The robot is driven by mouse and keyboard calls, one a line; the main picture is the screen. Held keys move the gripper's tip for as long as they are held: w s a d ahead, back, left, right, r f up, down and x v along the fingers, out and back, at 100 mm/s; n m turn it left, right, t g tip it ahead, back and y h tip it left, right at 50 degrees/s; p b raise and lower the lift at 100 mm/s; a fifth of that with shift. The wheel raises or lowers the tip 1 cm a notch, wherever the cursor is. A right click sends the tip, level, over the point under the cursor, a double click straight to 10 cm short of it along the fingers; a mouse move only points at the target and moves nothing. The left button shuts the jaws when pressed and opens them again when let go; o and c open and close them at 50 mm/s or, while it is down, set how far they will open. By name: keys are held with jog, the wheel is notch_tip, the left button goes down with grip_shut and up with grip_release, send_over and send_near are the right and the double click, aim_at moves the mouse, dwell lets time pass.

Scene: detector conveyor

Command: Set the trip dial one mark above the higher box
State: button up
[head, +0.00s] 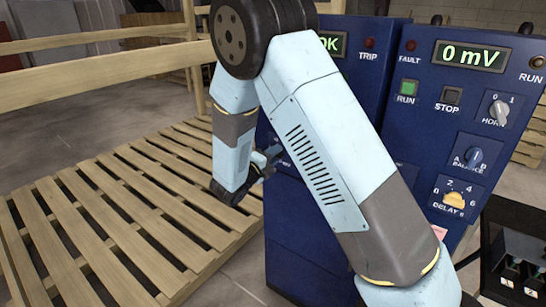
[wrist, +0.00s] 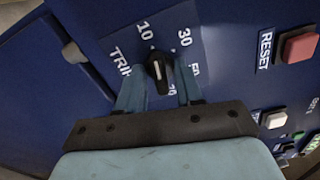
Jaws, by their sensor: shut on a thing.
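The trip dial is a black knob (wrist: 159,68) with a white pointer line on a blue panel, in the wrist view. Figures 10, 30 and 50 show around it, with another partly hidden one below; the label at left is partly legible. The pointer is toward the upper side, near 10; its exact mark is hard to tell. My gripper (wrist: 160,80) is shut on the knob, one finger on each side. In the head view my gripper (head: 268,160) is at the left cabinet's front, and my arm hides the dial. The boxes cannot be made out.
The left cabinet's display (head: 331,44) reads OK, partly covered. The right cabinet's display (head: 470,56) reads 0 mV, above several controls. A red reset button (wrist: 299,47) is right of the dial. A wooden pallet deck (head: 130,200) lies left; a black tray (head: 525,245) is lower right.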

jog(key=m, duration=0.4)
jog(key=shift+s+f, duration=0.1)
jog(key=shift+f, duration=0.1)
jog(key=m, duration=2.6)
jog(key=shift+r+m, duration=0.1)
jog(key=shift+m, duration=1.8)
jog(key=shift+d, duration=0.1)
jog(key=o, duration=0.7)
jog(key=shift+c, duration=0.2)
